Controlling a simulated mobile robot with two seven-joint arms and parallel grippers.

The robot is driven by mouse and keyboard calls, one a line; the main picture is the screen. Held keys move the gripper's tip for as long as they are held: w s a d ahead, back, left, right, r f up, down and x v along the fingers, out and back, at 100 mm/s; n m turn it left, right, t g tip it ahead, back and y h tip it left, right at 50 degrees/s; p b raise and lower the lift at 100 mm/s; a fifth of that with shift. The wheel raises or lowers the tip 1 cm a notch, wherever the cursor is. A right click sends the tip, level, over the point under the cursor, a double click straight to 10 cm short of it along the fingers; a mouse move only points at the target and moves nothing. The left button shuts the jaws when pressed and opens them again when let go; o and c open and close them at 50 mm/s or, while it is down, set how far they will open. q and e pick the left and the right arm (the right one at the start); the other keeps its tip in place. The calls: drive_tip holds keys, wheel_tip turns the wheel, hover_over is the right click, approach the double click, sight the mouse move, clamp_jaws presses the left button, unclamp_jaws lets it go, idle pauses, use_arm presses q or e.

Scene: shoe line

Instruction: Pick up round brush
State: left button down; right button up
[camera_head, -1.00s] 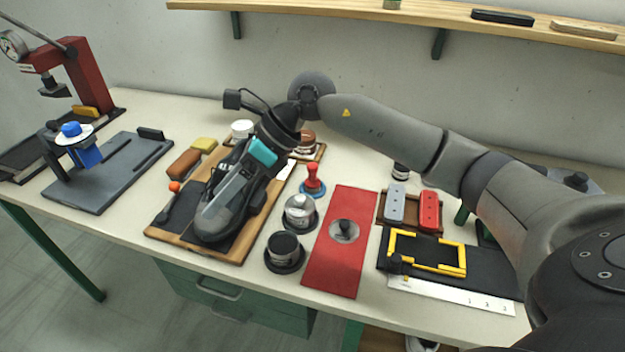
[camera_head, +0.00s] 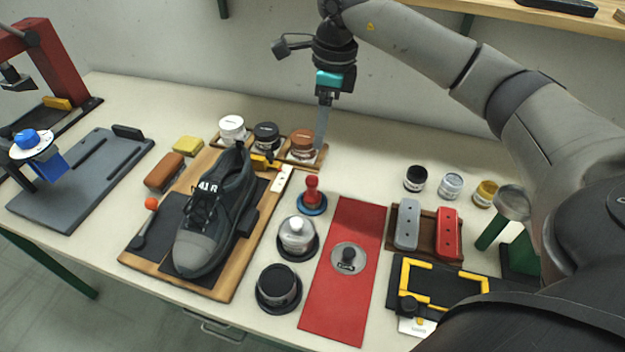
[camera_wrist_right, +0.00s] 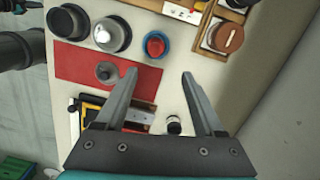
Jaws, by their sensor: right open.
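Several round knobbed things stand in the middle of the bench, and I cannot tell for sure which is the round brush. One is a grey disc with a black knob (camera_head: 348,258) on the red mat (camera_head: 340,310); it also shows in the right wrist view (camera_wrist_right: 107,72). Beside the mat are a red-knobbed piece on a blue base (camera_head: 312,196), a silver-topped round piece (camera_head: 297,235) and a black round piece (camera_head: 278,285). My right gripper (camera_head: 321,142) is open and empty, pointing down by the brown-lidded jar (camera_head: 303,142). My left gripper is out of view.
A dark shoe (camera_head: 215,225) lies on a wooden board (camera_head: 222,288) left of the round pieces. Small jars (camera_head: 450,185) and grey and red blocks (camera_head: 407,225) stand at right. A shelf (camera_head: 480,10) runs along the back wall.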

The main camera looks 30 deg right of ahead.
hover_over(313, 177)
drive_tip(key=f, duration=0.5)
drive_tip(key=shift+s+d+f, duration=0.15)
drive_tip(key=shift+s+d, duration=0.1)
drive_tip(key=shift+d, duration=0.05)
drive_tip(key=f, duration=0.3)
drive_tip(key=shift+w+a+f, duration=0.15)
drive_tip(key=shift+w+f, duration=0.1)
drive_tip(key=shift+f, duration=0.75)
drive_tip(key=f, duration=0.4)
drive_tip(key=shift+a+f+b, duration=0.1)
drive_tip(key=shift+a+b, duration=0.15)
drive_tip(key=shift+b, duration=0.05)
drive_tip(key=c, duration=0.4)
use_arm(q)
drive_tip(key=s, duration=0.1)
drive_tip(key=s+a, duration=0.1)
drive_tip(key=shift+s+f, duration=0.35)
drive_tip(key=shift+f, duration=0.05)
use_arm(e)
clamp_jaws()
